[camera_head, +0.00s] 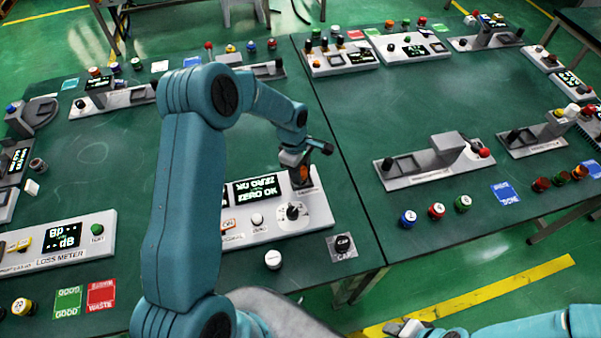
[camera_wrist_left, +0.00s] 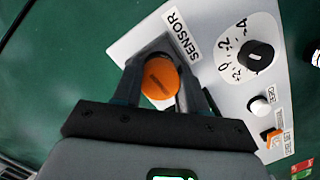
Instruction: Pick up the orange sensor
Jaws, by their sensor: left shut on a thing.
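The orange sensor (camera_head: 302,175) is a small round-topped piece at the far right end of the white panel marked ZERO OK (camera_head: 316,207). In the left wrist view the orange sensor (camera_wrist_left: 160,79) sits between my two dark fingers, beside the SENSOR label. My left gripper (camera_head: 297,160) points down over it and is shut on it. It also shows in the left wrist view (camera_wrist_left: 164,72). I cannot tell whether the sensor is clear of its seat. My right gripper (camera_head: 408,328) is at the bottom edge, partly cut off, and its jaws are unclear.
The panel has a dial knob (camera_head: 292,211) and a white button (camera_head: 257,219) near my gripper. A CAP pad (camera_head: 341,246) lies to the right and a white cap (camera_head: 273,259) in front. A loss meter (camera_head: 60,243) stands at left. The table middle behind is mostly clear.

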